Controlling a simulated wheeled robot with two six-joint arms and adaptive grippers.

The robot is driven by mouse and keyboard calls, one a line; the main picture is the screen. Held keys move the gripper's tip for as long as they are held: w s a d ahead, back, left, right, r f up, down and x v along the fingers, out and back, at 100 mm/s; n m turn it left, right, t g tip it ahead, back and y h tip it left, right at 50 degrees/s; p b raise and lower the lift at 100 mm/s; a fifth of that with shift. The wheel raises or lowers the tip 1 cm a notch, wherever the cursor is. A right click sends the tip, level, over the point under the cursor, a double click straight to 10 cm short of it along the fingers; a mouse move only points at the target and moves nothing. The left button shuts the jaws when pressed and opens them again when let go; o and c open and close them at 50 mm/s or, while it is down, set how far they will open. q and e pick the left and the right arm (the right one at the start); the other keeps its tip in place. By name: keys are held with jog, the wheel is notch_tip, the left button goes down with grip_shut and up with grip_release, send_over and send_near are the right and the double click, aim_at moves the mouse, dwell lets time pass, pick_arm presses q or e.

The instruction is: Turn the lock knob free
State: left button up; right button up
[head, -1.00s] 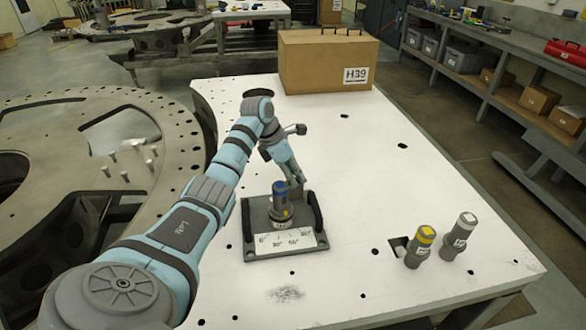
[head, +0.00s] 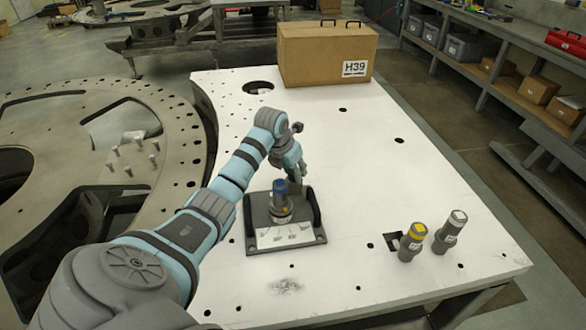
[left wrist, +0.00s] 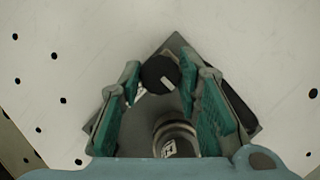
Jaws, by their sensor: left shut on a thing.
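The fixture (head: 252,246) is a dark grey base with raised side walls and a white scale plate (head: 284,236) at its front, on the white table. A grey cylinder with a blue band near its top (head: 280,195) stands upright in it. The round black lock knob (left wrist: 160,72), with a white mark on top, shows in the left wrist view; in the head view it is hidden by my gripper. My left gripper (head: 299,172) reaches down at the fixture's back. In the left wrist view its green-padded fingers (left wrist: 160,78) close on the knob's two sides. My right gripper is out of view.
A yellow-topped cylinder (head: 412,243) and a white-topped one (head: 450,232) stand at the right, near a square hole. A cardboard box marked H39 (head: 310,55) sits at the table's back. A large round plate (head: 80,130) is at the left. The table's middle right is clear.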

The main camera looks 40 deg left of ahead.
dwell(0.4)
pick_arm(q)
jog(key=o, duration=1.1)
jog(key=shift+o, duration=0.2)
jog(key=v, duration=1.2)
